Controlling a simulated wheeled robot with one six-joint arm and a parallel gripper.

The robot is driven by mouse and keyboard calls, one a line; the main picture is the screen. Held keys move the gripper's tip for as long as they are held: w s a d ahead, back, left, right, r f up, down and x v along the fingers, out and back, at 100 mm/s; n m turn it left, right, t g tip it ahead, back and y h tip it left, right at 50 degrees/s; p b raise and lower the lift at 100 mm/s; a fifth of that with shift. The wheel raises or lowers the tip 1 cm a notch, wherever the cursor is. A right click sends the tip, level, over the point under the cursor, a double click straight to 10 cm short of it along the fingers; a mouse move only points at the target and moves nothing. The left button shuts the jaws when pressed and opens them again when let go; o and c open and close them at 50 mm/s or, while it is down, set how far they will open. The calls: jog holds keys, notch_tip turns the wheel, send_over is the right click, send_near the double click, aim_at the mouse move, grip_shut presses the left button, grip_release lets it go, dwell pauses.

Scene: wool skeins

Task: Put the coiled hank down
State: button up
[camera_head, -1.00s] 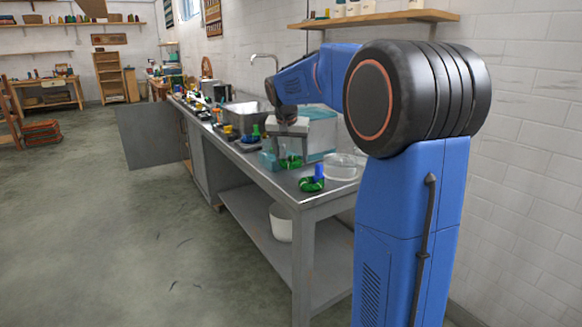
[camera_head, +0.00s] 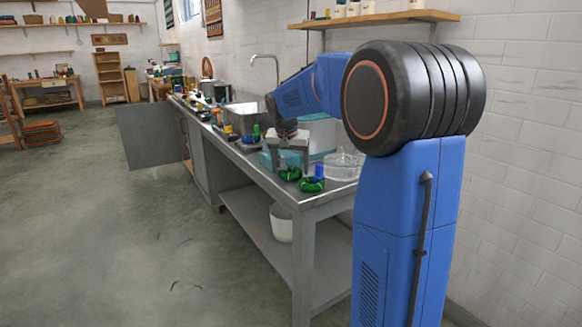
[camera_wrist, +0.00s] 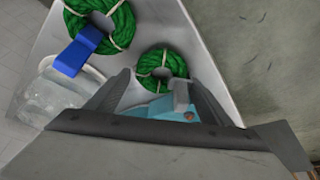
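A green coiled hank (camera_head: 290,174) with pale ties lies on the metal counter close to my gripper. The wrist view shows it as a ring (camera_wrist: 161,69), just beyond and between the fingertips. A second green coiled hank (camera_head: 311,185) lies nearer the counter's front end and also shows at the wrist view's top (camera_wrist: 122,22). My gripper (camera_head: 291,166) points down over the counter. Its fingers stand wide apart in both views (camera_wrist: 162,80), with a visible gap to the first hank. The gripper is open.
A blue upright piece (camera_head: 319,171) stands beside the second hank. A clear glass vessel (camera_head: 342,167) is to its right. A teal object (camera_wrist: 150,108) lies below the gripper. The counter (camera_head: 300,198) ends close by; a crowded row of items extends farther back.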

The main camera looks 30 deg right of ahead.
jog(key=v, duration=1.1)
jog(key=s+a+n, duration=0.2)
jog(key=s+a, duration=0.4)
jog(key=s, duration=0.4)
jog(key=s+a+f+n+y, duration=0.1)
jog(key=s+a+f+n, duration=0.2)
jog(key=s+f, duration=0.6)
jog(key=s+a+f+n+t+y, duration=0.1)
jog(key=s+a+f, duration=0.5)
jog(key=s, duration=1.1)
notch_tip(320, 180, down, 4)
jog(key=n+y, duration=0.1)
jog(key=n, duration=0.1)
jog(key=shift+s+a+r+n+t, duration=0.25)
jog(key=shift+s+a+n+t, duration=0.05)
jog(key=shift+s+a, duration=0.1)
